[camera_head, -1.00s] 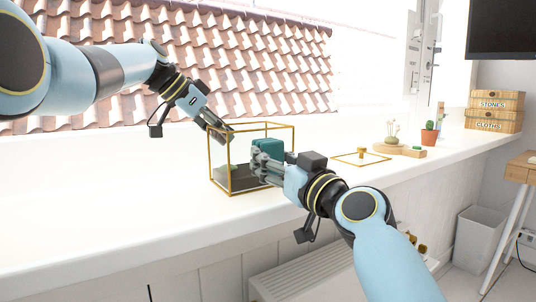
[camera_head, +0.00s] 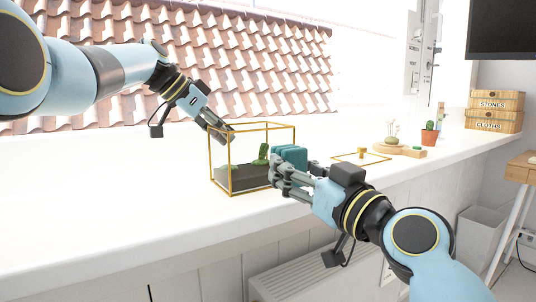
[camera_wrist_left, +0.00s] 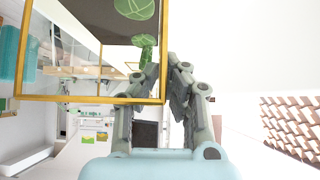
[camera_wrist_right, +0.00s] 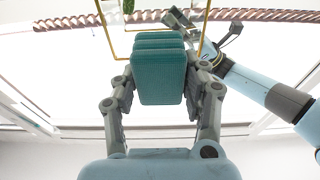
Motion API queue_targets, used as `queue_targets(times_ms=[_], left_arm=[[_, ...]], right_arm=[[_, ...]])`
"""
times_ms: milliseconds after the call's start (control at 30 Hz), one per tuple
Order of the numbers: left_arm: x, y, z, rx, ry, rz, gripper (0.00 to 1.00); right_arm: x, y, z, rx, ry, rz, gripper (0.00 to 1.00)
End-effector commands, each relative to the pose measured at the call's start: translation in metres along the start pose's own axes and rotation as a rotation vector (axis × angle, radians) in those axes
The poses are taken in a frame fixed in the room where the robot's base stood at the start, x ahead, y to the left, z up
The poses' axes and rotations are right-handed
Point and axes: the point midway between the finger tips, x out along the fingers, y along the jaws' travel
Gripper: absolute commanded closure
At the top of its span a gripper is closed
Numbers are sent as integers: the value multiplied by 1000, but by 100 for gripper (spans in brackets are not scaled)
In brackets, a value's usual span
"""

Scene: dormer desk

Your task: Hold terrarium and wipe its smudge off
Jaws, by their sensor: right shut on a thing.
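The terrarium (camera_head: 252,190) is a clear glass box with gold edges on the white sill, with dark soil and green plants inside; it shows in the left wrist view (camera_wrist_left: 90,99) too. My left gripper (camera_head: 229,134) is at its far upper-left part, its fingers on either side of a gold edge and closed on it (camera_wrist_left: 165,72). My right gripper (camera_head: 282,170) is shut on a folded teal cloth (camera_head: 291,154), which fills its jaws in the right wrist view (camera_wrist_right: 159,75). The cloth is by the terrarium's right side; whether it touches the glass is unclear. I cannot make out a smudge.
A gold-edged glass panel with a knob (camera_head: 362,153) lies flat right of the terrarium. Beyond are a wooden board with a plant (camera_head: 393,147), a potted cactus (camera_head: 429,135) and labelled wooden boxes (camera_head: 494,122). The sill's left part is clear.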

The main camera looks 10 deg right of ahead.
Motion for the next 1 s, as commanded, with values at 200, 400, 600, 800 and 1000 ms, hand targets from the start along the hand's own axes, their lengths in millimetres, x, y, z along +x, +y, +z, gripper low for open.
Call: queue_targets(times_ms=[200, 400, 600, 800, 1000], left_arm=[[1, 0, 2, -2, -4, 2, 100], [1, 0, 2, -2, -4, 1, 95], [0, 0, 2, -1, -3, 0, 69], [0, 0, 1, 0, -1, -1, 67], [-6, -1, 0, 0, 1, -1, 67]], right_arm=[[0, 0, 0, 0, 1, 0, 81], [0, 0, 0, -1, 1, 0, 81], [0, 0, 0, -1, 1, 0, 81], [0, 0, 0, -1, 1, 0, 81], [0, 0, 0, -1, 1, 0, 81]])
